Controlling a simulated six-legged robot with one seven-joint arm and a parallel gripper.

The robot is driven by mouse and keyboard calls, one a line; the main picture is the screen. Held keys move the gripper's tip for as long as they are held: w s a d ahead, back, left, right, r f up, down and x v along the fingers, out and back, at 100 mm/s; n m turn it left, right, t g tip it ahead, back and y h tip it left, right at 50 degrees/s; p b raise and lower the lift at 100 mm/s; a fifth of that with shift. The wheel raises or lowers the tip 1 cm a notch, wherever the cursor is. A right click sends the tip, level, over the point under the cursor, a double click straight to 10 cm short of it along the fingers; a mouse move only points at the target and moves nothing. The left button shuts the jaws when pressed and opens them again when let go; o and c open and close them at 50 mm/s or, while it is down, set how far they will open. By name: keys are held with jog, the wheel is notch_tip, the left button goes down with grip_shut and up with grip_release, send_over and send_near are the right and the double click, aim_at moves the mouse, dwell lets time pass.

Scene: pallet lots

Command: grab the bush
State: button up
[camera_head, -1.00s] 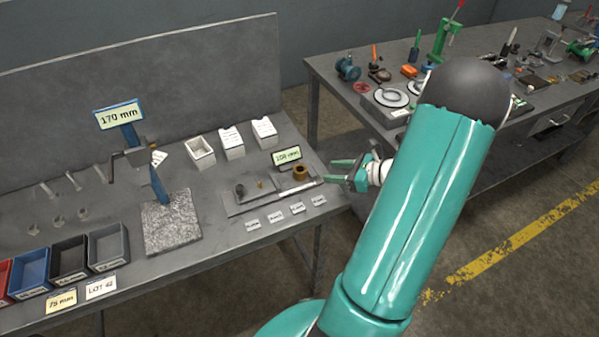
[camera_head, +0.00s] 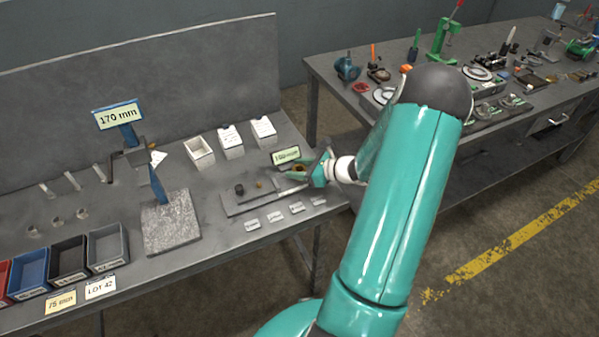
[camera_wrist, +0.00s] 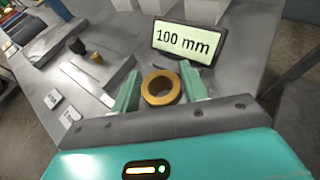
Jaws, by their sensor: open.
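The bush is a brass-coloured ring (camera_wrist: 160,87) with an open bore, standing on the grey bench just in front of the "100 mm" sign. In the head view the bush (camera_head: 298,168) is mostly hidden by my gripper. My gripper (camera_wrist: 160,92) is open, its two green fingers on either side of the bush; I cannot tell whether either touches it. In the head view my gripper (camera_head: 297,170) reaches in from the right, low over the bench.
The "100 mm" sign (camera_wrist: 187,42) stands close behind the bush. A grey plate (camera_head: 250,200) with a dark knob (camera_head: 239,189) and a small brass piece (camera_head: 260,183) lies to the left. Small white labels (camera_head: 275,216) lie in front. White boxes (camera_head: 231,143) stand behind.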

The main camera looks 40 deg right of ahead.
jog(key=c, duration=0.7)
jog(key=shift+r, duration=0.15)
